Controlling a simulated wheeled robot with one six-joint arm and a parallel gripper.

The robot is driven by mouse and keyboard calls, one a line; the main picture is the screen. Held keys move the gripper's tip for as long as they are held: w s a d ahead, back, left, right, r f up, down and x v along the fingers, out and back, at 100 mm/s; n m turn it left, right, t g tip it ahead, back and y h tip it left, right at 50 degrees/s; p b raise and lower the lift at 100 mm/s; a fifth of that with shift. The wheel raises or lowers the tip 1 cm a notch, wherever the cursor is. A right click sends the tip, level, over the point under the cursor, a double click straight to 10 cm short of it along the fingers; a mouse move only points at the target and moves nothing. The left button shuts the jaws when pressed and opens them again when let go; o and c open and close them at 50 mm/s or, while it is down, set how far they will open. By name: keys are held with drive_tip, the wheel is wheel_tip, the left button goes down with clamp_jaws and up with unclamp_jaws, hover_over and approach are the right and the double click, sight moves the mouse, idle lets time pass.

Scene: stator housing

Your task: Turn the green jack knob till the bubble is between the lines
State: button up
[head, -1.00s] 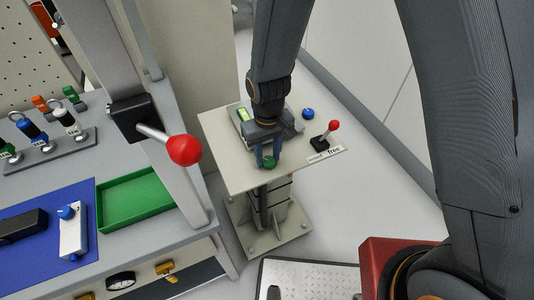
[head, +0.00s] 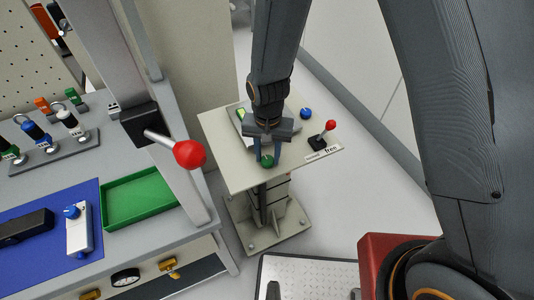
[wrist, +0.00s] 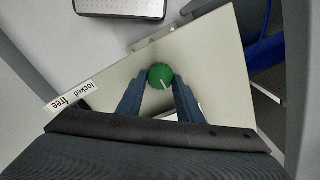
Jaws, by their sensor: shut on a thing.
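The green jack knob (head: 267,161) sits near the front edge of a small pale table (head: 222,140). In the wrist view the knob (wrist: 159,73) shows a white mark pointing down, slightly right. My gripper (head: 267,157) points down at the knob. Its blue fingers (wrist: 160,80) lie on either side of the knob and are shut on it. Behind my gripper, a yellow-green level vial (head: 241,113) shows on a grey block, partly hidden by my wrist. The bubble and lines are too small to make out.
A lever with a red ball (head: 331,125) stands right of the knob, by a "locked/free" label (head: 323,153). A blue knob (head: 306,113) is at the back right. A larger red-ball lever (head: 190,154) juts from the workbench, left of the table.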

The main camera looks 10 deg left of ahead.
sight(270, 158)
idle(0.4)
drive_tip(key=o, duration=1.1)
drive_tip(key=shift+r, duration=0.1)
drive_tip(key=shift+r+b, duration=0.95)
drive_tip(key=shift+r, duration=2.9)
drive_tip(key=shift+n+t, duration=0.4)
drive_tip(key=shift+t, duration=0.3)
drive_tip(key=s+d+r, duration=0.1)
drive_tip(key=d+r, duration=0.1)
drive_tip(key=d, duration=0.6)
drive_tip(key=s+d+r+b, duration=0.1)
drive_tip(key=d+r, duration=0.2)
drive_tip(key=d, duration=0.5)
drive_tip(key=s+d+r+b, duration=0.1)
drive_tip(key=s+d+r, duration=0.1)
drive_tip(key=d, duration=0.6)
drive_tip(key=shift+d+r, duration=0.25)
drive_tip(key=shift+r, duration=0.3)
